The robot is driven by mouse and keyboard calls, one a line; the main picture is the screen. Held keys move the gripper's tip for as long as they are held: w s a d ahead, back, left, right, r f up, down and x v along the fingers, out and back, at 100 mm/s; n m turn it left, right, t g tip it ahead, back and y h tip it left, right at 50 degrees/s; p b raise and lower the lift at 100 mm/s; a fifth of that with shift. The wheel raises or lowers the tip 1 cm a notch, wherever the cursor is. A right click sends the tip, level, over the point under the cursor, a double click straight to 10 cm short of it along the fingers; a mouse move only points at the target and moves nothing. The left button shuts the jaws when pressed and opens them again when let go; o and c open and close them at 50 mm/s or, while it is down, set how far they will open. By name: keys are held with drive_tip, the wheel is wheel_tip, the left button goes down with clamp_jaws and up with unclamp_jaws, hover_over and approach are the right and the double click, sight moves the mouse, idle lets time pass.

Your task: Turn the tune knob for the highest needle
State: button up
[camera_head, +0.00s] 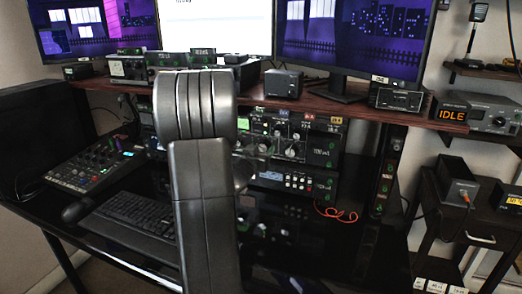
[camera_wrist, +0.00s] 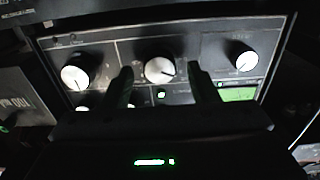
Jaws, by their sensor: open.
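A dark tuner panel (camera_head: 290,125) with several pale knobs stands under the shelf in the head view. In the wrist view, a row of white knobs runs along the panel: a left knob (camera_wrist: 75,77), a middle knob (camera_wrist: 160,70) and a right knob (camera_wrist: 246,61). My gripper (camera_wrist: 163,80) is open, with one dark finger on each side of the middle knob. I cannot tell whether the fingers touch it. A green lit window (camera_wrist: 237,94) sits below the right knob. No needle or readable knob label shows. My arm hides part of the panel in the head view.
A wooden shelf (camera_head: 300,105) with radios and monitors runs above the panel. A keyboard (camera_head: 130,222), mouse (camera_head: 75,211) and mixer (camera_head: 95,165) lie on the left of the black desk. An orange IDLE display (camera_head: 452,115) is at right.

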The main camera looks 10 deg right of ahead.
drive_tip(key=shift+w+d, duration=0.15)
drive_tip(key=shift+w, duration=0.05)
drive_tip(key=c, duration=1)
drive_tip(key=shift+m+b, duration=0.3)
drive_tip(key=m+b, duration=0.2)
drive_tip(key=shift+f+m, duration=0.15)
drive_tip(key=shift+m, duration=0.15)
drive_tip(key=shift+s+m+b, duration=0.1)
drive_tip(key=shift+m+b, duration=1)
drive_tip(key=shift+m, duration=0.8)
